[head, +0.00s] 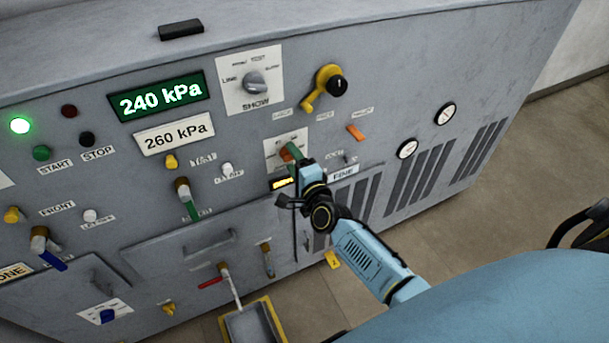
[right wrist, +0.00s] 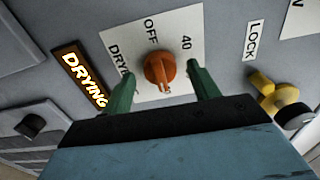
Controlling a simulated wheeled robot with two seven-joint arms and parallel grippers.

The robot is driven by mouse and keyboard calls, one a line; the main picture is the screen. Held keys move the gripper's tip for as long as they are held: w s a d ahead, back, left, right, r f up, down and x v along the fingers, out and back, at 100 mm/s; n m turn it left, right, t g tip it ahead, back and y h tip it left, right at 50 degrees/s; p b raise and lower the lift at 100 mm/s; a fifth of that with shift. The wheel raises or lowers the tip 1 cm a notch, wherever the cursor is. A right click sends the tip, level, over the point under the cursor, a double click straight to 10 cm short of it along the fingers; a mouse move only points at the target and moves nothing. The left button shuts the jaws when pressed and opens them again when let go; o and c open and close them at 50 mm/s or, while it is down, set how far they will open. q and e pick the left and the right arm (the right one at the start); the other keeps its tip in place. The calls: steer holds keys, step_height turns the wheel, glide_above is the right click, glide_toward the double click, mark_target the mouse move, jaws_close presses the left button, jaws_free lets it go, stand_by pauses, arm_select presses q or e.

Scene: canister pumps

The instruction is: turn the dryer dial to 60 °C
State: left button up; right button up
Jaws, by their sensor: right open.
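The dryer dial (right wrist: 159,70) is an orange knob on a white plate (right wrist: 130,45) marked OFF, 40 and a partly hidden DRY word. A pale mark on the knob faces down towards my gripper in the right wrist view. The rest of the scale is hidden, so I cannot read the setting. My right gripper (right wrist: 160,76) is open, its two green fingers on either side of the knob with gaps visible. In the head view the dial (head: 287,154) is partly covered by my right gripper (head: 296,157). My left gripper is not in view.
A lit DRYING sign (right wrist: 81,77) is beside the plate. A yellow lock handle (right wrist: 262,84) protrudes to the right in the wrist view. The panel also carries a grey SHOW knob (head: 254,83), a yellow crank (head: 322,88) and a green 240 kPa display (head: 160,97).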

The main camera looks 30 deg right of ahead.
steer(key=s+p, duration=0.1)
steer(key=s, duration=1.1)
steer(key=shift+s+a, duration=0.35)
steer(key=s+a+f+n+g+y, duration=0.15)
steer(key=s+f+n+g, duration=0.35)
steer(key=f, duration=0.7)
steer(key=s+a+f+n+g+y, duration=0.1)
steer(key=s+a+f+n+g, duration=0.15)
steer(key=s+f+n, duration=0.7)
steer(key=s+d+f+n+g, duration=0.1)
steer(key=s+f+n+g, duration=0.2)
steer(key=s+f, duration=0.6)
steer(key=s+d+f+n+g+h, duration=0.1)
steer(key=s+f+n+g, duration=0.3)
steer(key=s+f, duration=0.5)
steer(key=s+g, duration=0.2)
steer(key=s, duration=0.4)
steer(key=shift+s+d+f, duration=0.25)
steer(key=shift+s+d, duration=0.05)
steer(key=shift+s, duration=0.1)
